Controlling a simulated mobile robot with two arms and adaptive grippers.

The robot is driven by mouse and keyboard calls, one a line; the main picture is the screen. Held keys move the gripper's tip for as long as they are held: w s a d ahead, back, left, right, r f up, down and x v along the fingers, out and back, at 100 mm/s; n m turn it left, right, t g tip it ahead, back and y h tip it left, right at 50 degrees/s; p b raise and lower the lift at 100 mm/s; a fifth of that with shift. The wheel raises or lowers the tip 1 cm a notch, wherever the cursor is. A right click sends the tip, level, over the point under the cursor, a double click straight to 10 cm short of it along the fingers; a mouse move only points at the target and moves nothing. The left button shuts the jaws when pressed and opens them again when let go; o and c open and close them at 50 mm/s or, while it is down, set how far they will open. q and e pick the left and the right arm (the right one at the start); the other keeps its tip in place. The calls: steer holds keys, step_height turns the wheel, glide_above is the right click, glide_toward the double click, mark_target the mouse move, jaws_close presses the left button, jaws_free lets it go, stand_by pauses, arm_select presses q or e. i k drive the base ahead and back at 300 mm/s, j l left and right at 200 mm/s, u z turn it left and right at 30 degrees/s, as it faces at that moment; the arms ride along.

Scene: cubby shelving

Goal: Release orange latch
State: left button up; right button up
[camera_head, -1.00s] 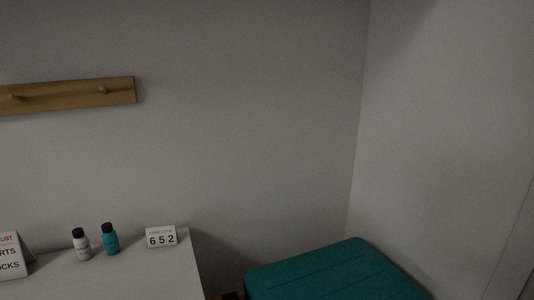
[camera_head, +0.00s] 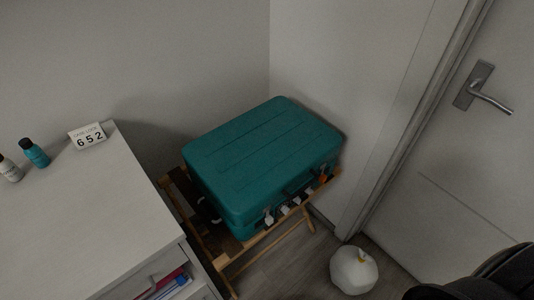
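A closed teal suitcase (camera_head: 262,158) lies flat on a wooden folding rack (camera_head: 264,245) in the corner. A small orange latch (camera_head: 323,178) shows on its front side near the right end, beside the dark handle. A pale latch or tag (camera_head: 268,217) is near the left end of the same side, with several small white pieces between. Neither gripper shows in the head view. A dark rounded shape at the bottom right corner is likely part of my own arm.
A white cubby unit (camera_head: 92,215) stands at the left, with bottles and a "CASE LOCK 652" card (camera_head: 88,136) on top. A white bag-like object (camera_head: 353,270) sits on the floor. A door with a metal handle (camera_head: 488,98) is at the right.

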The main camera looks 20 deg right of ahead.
mark_target(322, 178)
steer(key=z, duration=1.15)
steer(key=i+l, duration=0.15)
steer(key=l, duration=0.35)
steer(key=i+l+u, duration=0.15)
steer(key=l, duration=0.3)
steer(key=i+l, duration=0.1)
steer(key=l, duration=0.4)
steer(key=i+l+u, duration=0.15)
steer(key=l, duration=0.35)
